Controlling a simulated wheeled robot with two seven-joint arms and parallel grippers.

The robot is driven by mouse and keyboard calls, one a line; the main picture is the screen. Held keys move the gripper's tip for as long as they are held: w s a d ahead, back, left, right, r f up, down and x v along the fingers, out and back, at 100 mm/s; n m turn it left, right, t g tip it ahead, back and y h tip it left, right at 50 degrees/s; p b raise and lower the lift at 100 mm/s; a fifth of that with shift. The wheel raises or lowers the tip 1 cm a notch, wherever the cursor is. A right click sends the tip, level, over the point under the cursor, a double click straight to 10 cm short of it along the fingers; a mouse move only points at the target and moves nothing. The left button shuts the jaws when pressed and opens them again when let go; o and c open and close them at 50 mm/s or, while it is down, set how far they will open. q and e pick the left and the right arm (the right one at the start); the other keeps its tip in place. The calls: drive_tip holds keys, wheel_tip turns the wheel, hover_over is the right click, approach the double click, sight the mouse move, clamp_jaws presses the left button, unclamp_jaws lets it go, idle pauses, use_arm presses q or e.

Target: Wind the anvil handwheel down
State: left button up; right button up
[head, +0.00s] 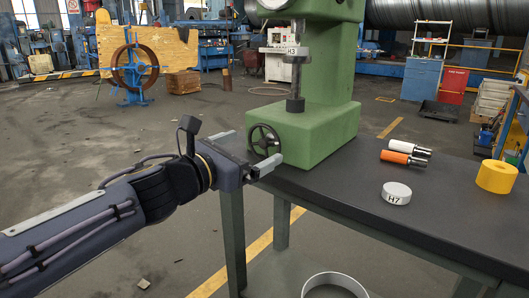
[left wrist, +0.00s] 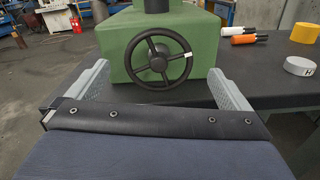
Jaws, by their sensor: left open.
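The black anvil handwheel (head: 264,141) is on the left face of the green tester (head: 325,130), near its base. In the left wrist view the spoked handwheel (left wrist: 160,57) faces me, with a small white mark on its right spoke. My left gripper (head: 250,152) is at the front of the handwheel. Its two fingers (left wrist: 160,85) are spread, one on each side of the wheel, and nothing is between them in contact that I can see. The anvil post (head: 295,104) stands above the base under the upper spindle marked H3 (head: 297,52). My right gripper is not in view.
The dark table (head: 350,211) carries a white disc marked H7 (head: 396,193), an orange-handled tool (head: 402,158), a white-handled tool (head: 408,149) and a yellow ring (head: 496,177). Floor left of the table is mostly clear.

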sight(262, 142)
use_arm(q)
drive_tip(key=x, duration=0.5)
drive_tip(key=shift+w+d, duration=0.15)
drive_tip(key=shift+w, duration=0.15)
drive_tip(key=c, duration=1)
drive_tip(key=shift+o, duration=0.2)
drive_tip(key=shift+n, duration=0.3)
drive_tip(key=n, duration=0.3)
drive_tip(key=shift+p, duration=0.3)
drive_tip(key=shift+f+n, duration=0.1)
drive_tip(key=shift+n, duration=1.5)
drive_tip(key=shift+p, duration=0.3)
